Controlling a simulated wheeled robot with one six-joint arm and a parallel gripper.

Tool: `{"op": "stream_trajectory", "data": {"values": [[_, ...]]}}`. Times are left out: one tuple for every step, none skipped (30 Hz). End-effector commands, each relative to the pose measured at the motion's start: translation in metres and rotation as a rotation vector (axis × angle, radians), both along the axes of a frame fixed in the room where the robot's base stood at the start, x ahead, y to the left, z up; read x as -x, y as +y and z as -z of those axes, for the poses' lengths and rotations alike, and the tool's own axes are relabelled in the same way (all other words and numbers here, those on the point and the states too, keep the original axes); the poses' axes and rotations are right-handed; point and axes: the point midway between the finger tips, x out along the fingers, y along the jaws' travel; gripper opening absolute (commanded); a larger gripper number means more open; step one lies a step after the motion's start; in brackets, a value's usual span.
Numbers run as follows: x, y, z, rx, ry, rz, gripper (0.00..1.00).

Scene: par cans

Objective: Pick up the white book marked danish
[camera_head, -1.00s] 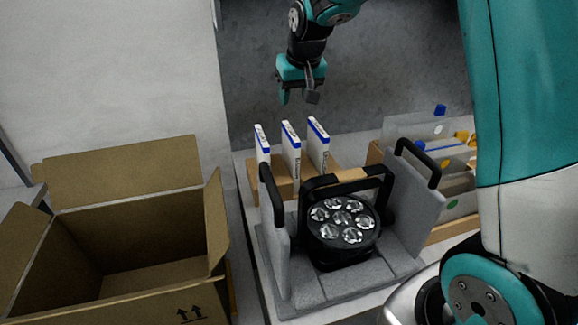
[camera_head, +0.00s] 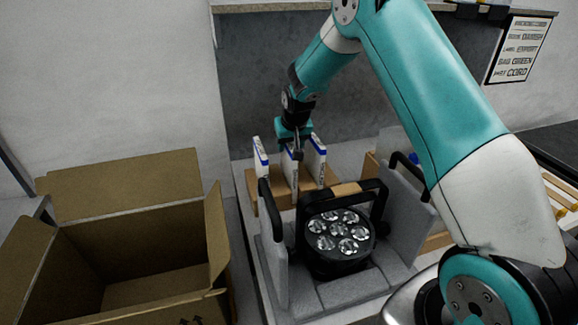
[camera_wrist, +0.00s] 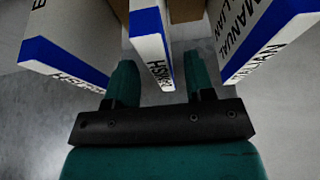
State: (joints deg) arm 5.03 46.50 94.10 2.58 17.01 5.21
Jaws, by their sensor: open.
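Three white books with blue top edges stand upright in a wooden holder (camera_head: 311,184). The middle book (camera_head: 288,171) shows in the wrist view (camera_wrist: 147,38) with spine letters partly cut off, ending in "ISH"; I cannot read the whole word. The left book (camera_head: 260,157) also has a partly hidden word. The right book (camera_head: 317,156) reads "MANUAL" and what looks like "ITALIAN" in the wrist view (camera_wrist: 262,33).
A black par can (camera_head: 339,242) sits in a grey foam cradle (camera_head: 330,291) in front of the books. An open empty cardboard box (camera_head: 128,207) is at the left. A sign (camera_head: 519,50) at the upper right lists "DANISH".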

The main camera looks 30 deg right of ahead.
Motion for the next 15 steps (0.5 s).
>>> {"op": "stream_trajectory", "data": {"values": [[-0.002,0.000,0.004,-0.001,0.004,0.000,0.49],[-0.004,0.000,0.009,-0.001,0.004,0.000,0.49],[-0.006,0.000,0.014,-0.001,0.003,0.000,0.49],[-0.008,-0.001,0.019,-0.001,0.003,0.000,0.49],[-0.009,-0.001,0.022,-0.001,0.003,0.000,0.49],[-0.010,-0.001,0.026,0.000,0.002,0.000,0.49],[-0.011,-0.001,0.027,0.000,0.001,0.000,0.49],[-0.012,-0.001,0.029,0.000,0.000,0.000,0.49],[-0.013,-0.002,0.030,0.000,-0.001,0.000,0.49],[-0.013,-0.002,0.031,0.000,-0.001,0.000,0.49],[-0.013,-0.002,0.031,0.000,-0.001,0.000,0.49],[-0.013,-0.002,0.031,0.000,-0.001,0.000,0.49],[-0.013,-0.002,0.031,0.000,-0.001,0.000,0.49],[-0.013,-0.001,0.031,0.000,-0.001,0.000,0.49],[-0.013,-0.002,0.031,0.000,-0.001,0.000,0.49]]}}
